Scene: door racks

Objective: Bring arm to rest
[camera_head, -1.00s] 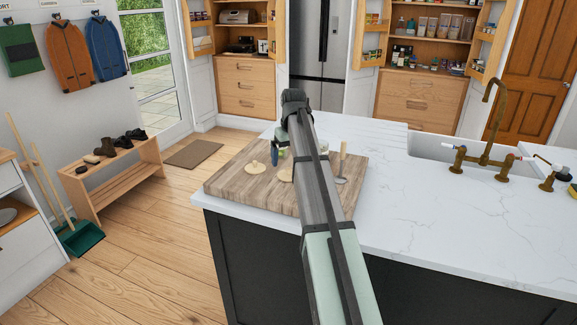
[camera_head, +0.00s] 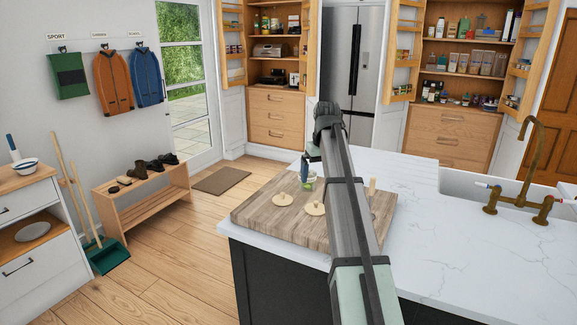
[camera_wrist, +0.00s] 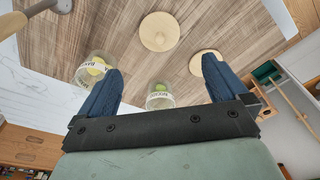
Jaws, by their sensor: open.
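My gripper (camera_wrist: 162,65) is open, its two blue fingers apart with nothing held between them. In the head view my arm reaches over the wooden board, and a blue finger (camera_head: 305,168) shows left of the arm. Below the gripper are a clear labelled jar with yellow contents (camera_wrist: 95,68) by the left finger and another with green contents (camera_wrist: 160,97), seen between the fingers. Two round wooden lids (camera_wrist: 160,32) (camera_wrist: 205,60) lie on the board. My arm hides part of the board in the head view.
The wooden board (camera_head: 262,225) lies on the white island counter (camera_head: 450,235). A brass tap (camera_head: 530,165) and sink stand at the right. Open cupboards (camera_head: 275,115) stand behind.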

